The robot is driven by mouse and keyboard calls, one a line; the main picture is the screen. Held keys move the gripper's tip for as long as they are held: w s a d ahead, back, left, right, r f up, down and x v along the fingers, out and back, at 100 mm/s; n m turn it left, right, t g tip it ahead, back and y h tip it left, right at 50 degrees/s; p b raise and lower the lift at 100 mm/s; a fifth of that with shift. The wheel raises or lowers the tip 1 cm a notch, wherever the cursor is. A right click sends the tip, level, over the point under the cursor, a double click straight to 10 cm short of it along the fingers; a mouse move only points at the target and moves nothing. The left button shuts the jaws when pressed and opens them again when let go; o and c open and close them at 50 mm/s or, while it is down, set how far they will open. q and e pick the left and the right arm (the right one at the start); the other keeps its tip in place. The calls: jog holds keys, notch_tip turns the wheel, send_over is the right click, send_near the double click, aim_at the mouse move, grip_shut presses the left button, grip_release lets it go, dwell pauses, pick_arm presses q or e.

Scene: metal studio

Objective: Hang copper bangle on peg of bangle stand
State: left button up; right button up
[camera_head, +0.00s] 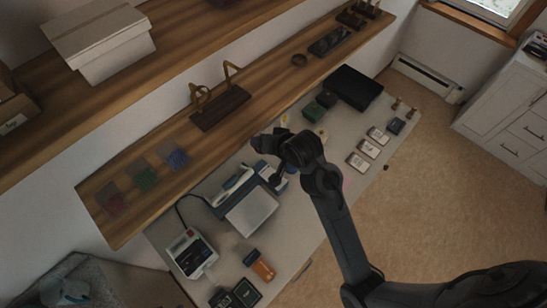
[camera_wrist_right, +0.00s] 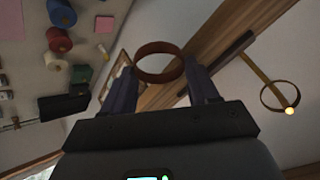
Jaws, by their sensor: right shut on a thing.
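The copper bangle (camera_wrist_right: 160,76) is held between the fingertips of my right gripper (camera_wrist_right: 160,84), with its ring opening visible in the right wrist view. In the head view my right gripper (camera_head: 268,150) is beside the shelf's front edge, in front of the bangle stand; the held bangle cannot be made out there. The bangle stand (camera_head: 221,110) has a dark base and two gold pegs. A thin gold bangle (camera_head: 201,93) is at the left peg; the right peg (camera_head: 229,70) looks bare. In the wrist view a peg (camera_wrist_right: 265,78) with a thin ring shows at right. My left gripper is out of view.
The wooden shelf (camera_head: 120,236) also carries a brown ring (camera_head: 299,60), a dark tray (camera_head: 329,41) and small coloured packets (camera_head: 145,178). Below is a crowded worktop with a black case (camera_head: 353,87), a scale (camera_head: 251,213) and a card terminal (camera_head: 192,254).

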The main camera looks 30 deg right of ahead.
jog(key=w+d+r+m+t+h+b, duration=0.2)
jog(key=w+r+m+t+b, duration=0.15)
jog(key=r+t, duration=0.25)
jog(key=w+d+r+m+t+h+b, duration=0.1)
jog(key=w+d+r+m+t+b, duration=0.2)
jog(key=r+m+t+b, duration=0.15)
jog(key=shift+t, duration=0.45)
jog(key=shift+w+a+r+b, duration=0.1)
jog(key=shift+w+a+b, duration=0.45)
jog(key=shift+w, duration=1.3)
jog(key=shift+w+a+r+b, duration=0.1)
jog(key=shift+w+a+b, duration=0.45)
jog(key=shift+w, duration=1.25)
jog(key=shift+w+a+r+b, duration=0.1)
jog(key=shift+w+a+b, duration=0.4)
jog(key=shift+w, duration=1.35)
jog(key=shift+a+f, duration=0.15)
jog(key=shift+f, duration=0.15)
